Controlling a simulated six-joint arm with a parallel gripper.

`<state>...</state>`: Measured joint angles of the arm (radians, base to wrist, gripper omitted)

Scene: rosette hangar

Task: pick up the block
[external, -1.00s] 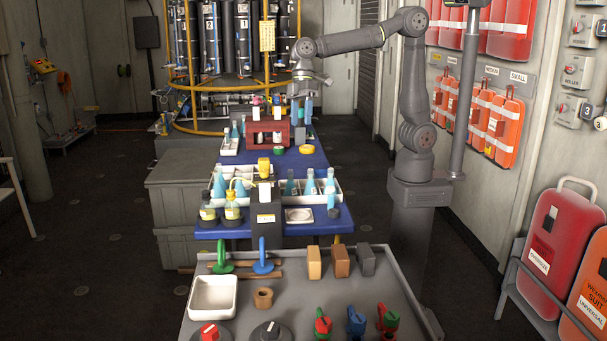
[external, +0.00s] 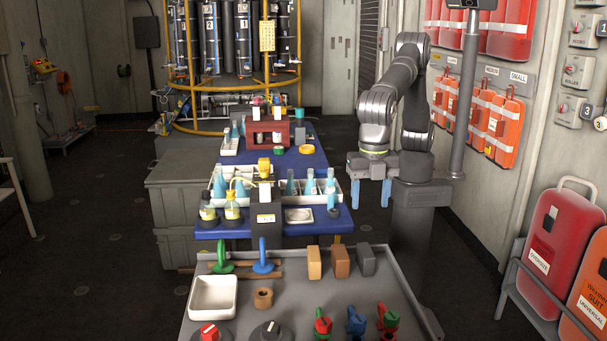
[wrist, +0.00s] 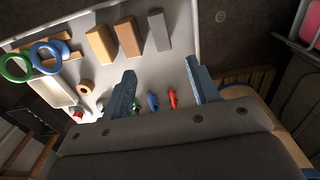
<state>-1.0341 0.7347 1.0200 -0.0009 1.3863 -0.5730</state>
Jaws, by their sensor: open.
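Three upright blocks stand in a row at the back of the grey tray (external: 290,292): a light tan block (external: 314,263), a brown block (external: 340,262) and a grey block (external: 366,260). The wrist view also shows the tan block (wrist: 101,45), the brown block (wrist: 128,38) and the grey block (wrist: 159,31), beyond my fingertips. My gripper (external: 370,195) has blue fingers, wide apart and empty. It hangs in the air clear of the blocks, above the grey block in the external view. Which block the task means is not clear.
The tray also holds a white dish (external: 213,297), a brown ring-shaped piece (external: 263,298), green (external: 223,254) and blue (external: 262,254) rings, knobs, and several coloured valve-like pieces (external: 355,320). Behind it, the blue bench (external: 325,229) carries bottles (external: 232,208) and racks.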

